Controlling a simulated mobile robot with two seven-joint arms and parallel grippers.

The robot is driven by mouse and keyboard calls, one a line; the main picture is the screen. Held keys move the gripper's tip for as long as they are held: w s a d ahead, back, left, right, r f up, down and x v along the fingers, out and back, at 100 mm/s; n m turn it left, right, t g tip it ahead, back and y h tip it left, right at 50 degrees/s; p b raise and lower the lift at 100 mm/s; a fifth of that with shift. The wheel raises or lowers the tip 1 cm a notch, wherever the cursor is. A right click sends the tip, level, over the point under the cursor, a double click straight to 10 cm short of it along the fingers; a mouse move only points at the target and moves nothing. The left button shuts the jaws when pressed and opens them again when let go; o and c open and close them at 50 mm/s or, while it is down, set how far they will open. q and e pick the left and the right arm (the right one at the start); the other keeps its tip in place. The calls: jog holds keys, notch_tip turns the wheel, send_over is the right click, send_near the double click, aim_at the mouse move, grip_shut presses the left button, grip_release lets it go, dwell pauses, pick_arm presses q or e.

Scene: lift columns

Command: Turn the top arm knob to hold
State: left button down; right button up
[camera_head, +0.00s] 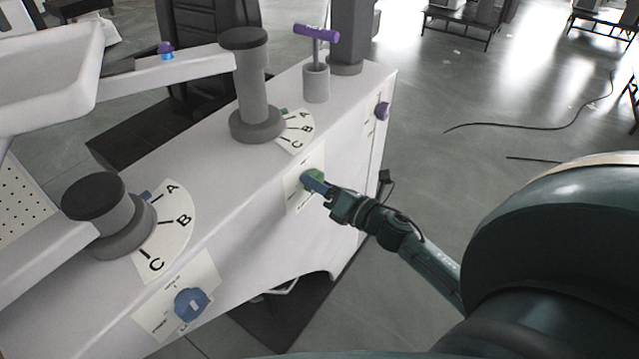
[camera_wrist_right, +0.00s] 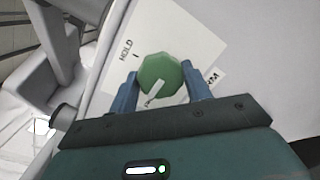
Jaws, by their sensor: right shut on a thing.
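The green knob (camera_head: 313,176) sits on a white label plate on the side of the white column housing. In the right wrist view the green knob (camera_wrist_right: 163,78) is octagonal, with a pale pointer line running toward the lower left of the picture. The word HOLD (camera_wrist_right: 125,49) is at its upper left with a short tick. Part of another word, ending in "RM", shows at its lower right. My right gripper (camera_head: 321,185) is shut on the green knob, its two blue fingers (camera_wrist_right: 161,82) on opposite sides. My left gripper is not in view.
A blue knob (camera_head: 190,304) is on a lower-left label plate. A purple knob (camera_head: 381,111) is at the housing's right end. The floor to the right holds cables.

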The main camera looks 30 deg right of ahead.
pick_arm(q)
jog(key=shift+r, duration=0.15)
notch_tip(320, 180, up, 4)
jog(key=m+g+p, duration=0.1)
jog(key=p, duration=1)
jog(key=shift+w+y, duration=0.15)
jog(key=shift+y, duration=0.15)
pick_arm(e)
jog(key=m+g, duration=0.1)
jog(key=m, duration=0.7)
jog(key=m+g+y, duration=0.1)
jog(key=m, duration=0.7)
jog(key=shift+d+m, duration=0.15)
jog(key=shift+m, duration=0.15)
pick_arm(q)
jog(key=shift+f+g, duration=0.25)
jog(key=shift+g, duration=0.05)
